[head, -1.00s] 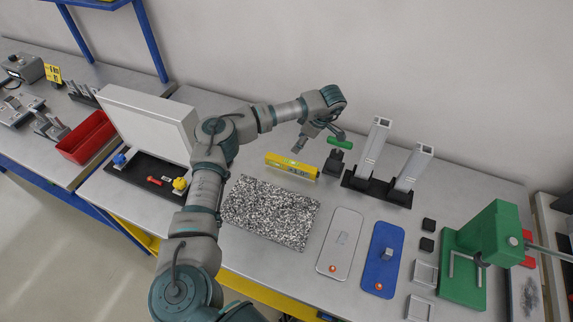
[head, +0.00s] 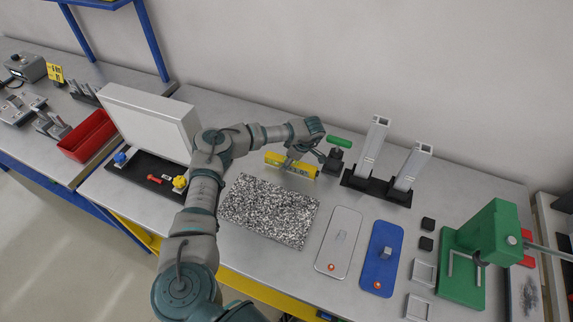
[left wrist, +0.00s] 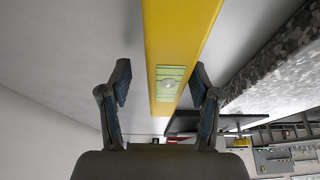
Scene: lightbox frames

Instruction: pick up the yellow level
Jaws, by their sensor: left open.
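The yellow level (head: 302,169) lies on the grey bench behind the speckled plate in the head view. In the left wrist view the level (left wrist: 181,35) runs lengthwise, with its green vial window between the fingers. My left gripper (head: 288,163) is over the level, partly hiding it. In the left wrist view the left gripper (left wrist: 160,90) is open, one finger on each side of the level, with a gap to each. My right gripper is not in view.
The speckled plate (head: 268,210) lies in front of the level. A green-handled black clamp (head: 334,158) stands close to the right, beside two metal profiles on a black base (head: 376,187). A white lightbox panel (head: 150,120) stands left.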

